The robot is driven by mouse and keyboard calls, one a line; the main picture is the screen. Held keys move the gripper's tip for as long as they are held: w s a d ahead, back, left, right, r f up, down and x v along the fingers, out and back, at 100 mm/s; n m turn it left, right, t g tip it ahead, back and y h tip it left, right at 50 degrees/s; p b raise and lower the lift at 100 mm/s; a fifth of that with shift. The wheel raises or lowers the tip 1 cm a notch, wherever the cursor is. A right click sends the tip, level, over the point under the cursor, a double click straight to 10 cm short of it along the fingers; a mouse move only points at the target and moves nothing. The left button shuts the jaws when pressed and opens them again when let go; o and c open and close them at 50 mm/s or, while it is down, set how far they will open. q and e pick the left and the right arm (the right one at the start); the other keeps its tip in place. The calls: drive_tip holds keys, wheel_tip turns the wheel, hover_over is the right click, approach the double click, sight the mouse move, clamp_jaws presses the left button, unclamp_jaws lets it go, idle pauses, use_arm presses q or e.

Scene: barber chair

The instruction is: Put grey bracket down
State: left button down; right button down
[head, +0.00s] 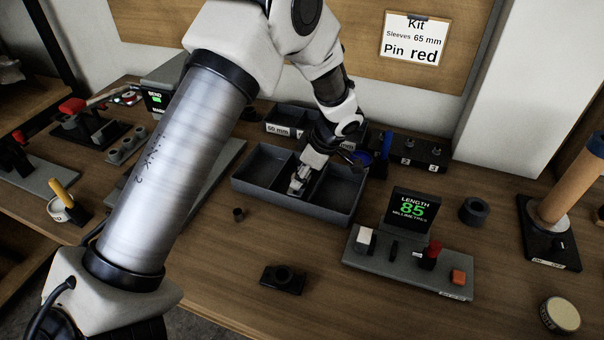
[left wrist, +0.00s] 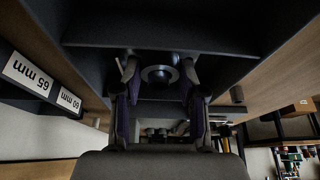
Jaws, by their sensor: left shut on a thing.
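My left gripper (head: 299,184) reaches down at the middle compartment of a dark grey divided tray (head: 257,199). In the left wrist view the two fingers (left wrist: 159,82) are shut on the grey bracket (left wrist: 160,74), which shows as a dark round part with a hole. In that view the tray's dark walls (left wrist: 160,33) surround it. The fingers hide most of the bracket in the head view, and I cannot tell whether it touches the tray floor. My right gripper is out of view.
A length gauge reading 85 (head: 412,208) stands right of the tray. Labelled bins (head: 280,127) stand behind. The table's front middle is mostly clear.

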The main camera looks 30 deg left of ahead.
use_arm(q)
drive_tip(key=c, duration=0.7)
unclamp_jaws()
drive_tip(key=shift+o, duration=0.2)
drive_tip(key=shift+r+p, duration=0.25)
drive_tip(key=shift+p, duration=0.05)
drive_tip(key=v, duration=1.1)
drive_tip(key=shift+d+r, duration=0.2)
drive_tip(key=shift+r, duration=0.15)
